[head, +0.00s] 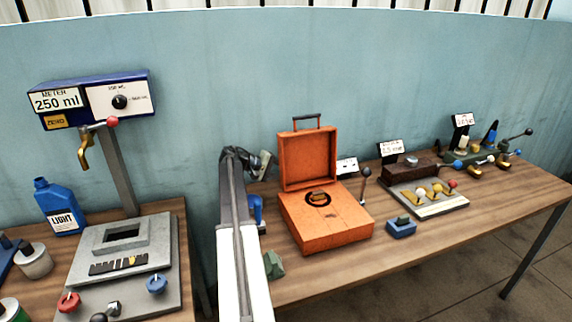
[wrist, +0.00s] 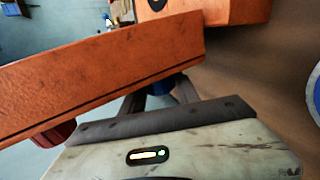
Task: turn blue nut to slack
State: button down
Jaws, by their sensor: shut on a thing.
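My gripper (wrist: 160,92) shows in the wrist view, its two dark fingers closed around a small dark blue piece, the blue nut (wrist: 163,84). Only part of the nut shows, since the orange body in front and the fingers hide the rest. In the head view my arm rises in front of the left end of the right-hand bench, and my gripper's fingertips are hidden there. A blue part (head: 257,208) shows just right of my arm, partly covered by it; I cannot tell whether it is the same nut.
The open orange case (head: 325,221) stands close right of my arm; an orange body (wrist: 100,75) crosses the wrist view, very near the fingers. A small green block (head: 273,264) sits at the bench's front edge. A blue block (head: 400,228) lies right of the case.

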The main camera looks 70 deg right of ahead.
aim_at(294, 171)
dwell(0.3)
jog(key=c, duration=0.9)
grip_release()
jog(key=p+v, duration=0.4)
jog(key=v, duration=0.4)
jog(key=shift+s+d+f+g+h+b, duration=0.55)
jog(key=shift+s+d+b, duration=0.65)
jog(key=shift+b, duration=1.05)
jog(key=shift+s+d+f+g+h+b, duration=0.3)
jog(key=shift+s+d+f+g+b, duration=0.5)
jog(key=shift+s+b, duration=1.1)
jog(key=shift+s+d+f+g+h+b, duration=0.5)
jog(key=shift+s+d+b, duration=0.55)
jog(key=shift+b, duration=1.6)
